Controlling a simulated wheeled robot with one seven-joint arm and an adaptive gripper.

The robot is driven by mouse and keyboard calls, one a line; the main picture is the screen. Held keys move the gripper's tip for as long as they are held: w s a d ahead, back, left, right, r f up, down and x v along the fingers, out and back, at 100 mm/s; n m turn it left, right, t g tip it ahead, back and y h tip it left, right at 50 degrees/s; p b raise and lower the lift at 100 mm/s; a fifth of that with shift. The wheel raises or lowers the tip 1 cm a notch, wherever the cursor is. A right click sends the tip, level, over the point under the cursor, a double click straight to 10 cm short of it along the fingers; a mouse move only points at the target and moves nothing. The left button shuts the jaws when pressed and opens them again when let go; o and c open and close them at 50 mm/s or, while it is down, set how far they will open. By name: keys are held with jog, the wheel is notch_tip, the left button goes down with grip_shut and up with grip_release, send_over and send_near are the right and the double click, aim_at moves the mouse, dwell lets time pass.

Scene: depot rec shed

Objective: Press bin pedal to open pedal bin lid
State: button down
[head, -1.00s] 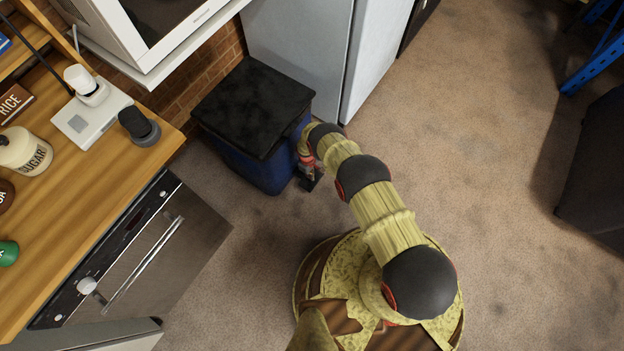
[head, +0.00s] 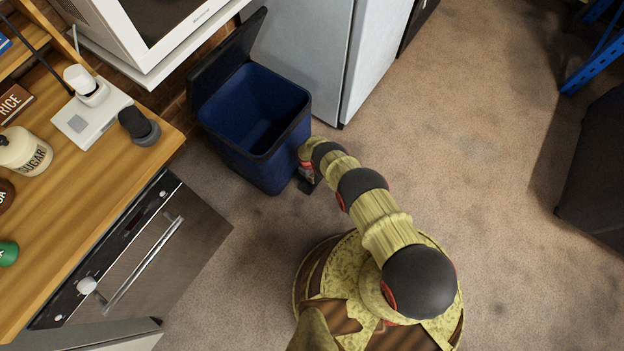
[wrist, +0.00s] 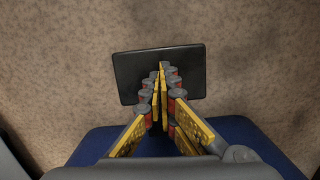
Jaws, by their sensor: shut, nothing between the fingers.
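The blue pedal bin (head: 232,152) stands on the carpet beside the fridge in the head view. Its black lid (head: 222,60) is raised and leans back toward the wall, and the inside looks empty. The black pedal (head: 307,186) is low at the bin's front, partly hidden by my arm. In the wrist view the pedal (wrist: 187,72) is a dark flat plate, with the blue bin body (wrist: 235,130) along the bottom. My gripper (wrist: 160,70) is shut and empty, its fingertips over the pedal and seemingly on it. In the head view my gripper (head: 307,172) is mostly hidden by my wrist.
A wooden counter (head: 95,190) with a sugar jar (head: 24,151) and an oven (head: 140,265) below it are at the left. The fridge (head: 300,50) is behind the bin. A dark bulky object (head: 595,170) is at the right. The carpet between is clear.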

jog(key=shift+w+a+r, duration=0.25)
jog(key=shift+w+a, duration=0.25)
jog(key=shift+a, duration=0.1)
jog(key=shift+w+a+r, duration=0.25)
jog(key=shift+w+a, duration=0.25)
jog(key=shift+a, duration=0.05)
jog(key=shift+r, duration=0.1)
notch_tip(320, 180, up, 10)
dwell(0.5)
dwell(0.6)
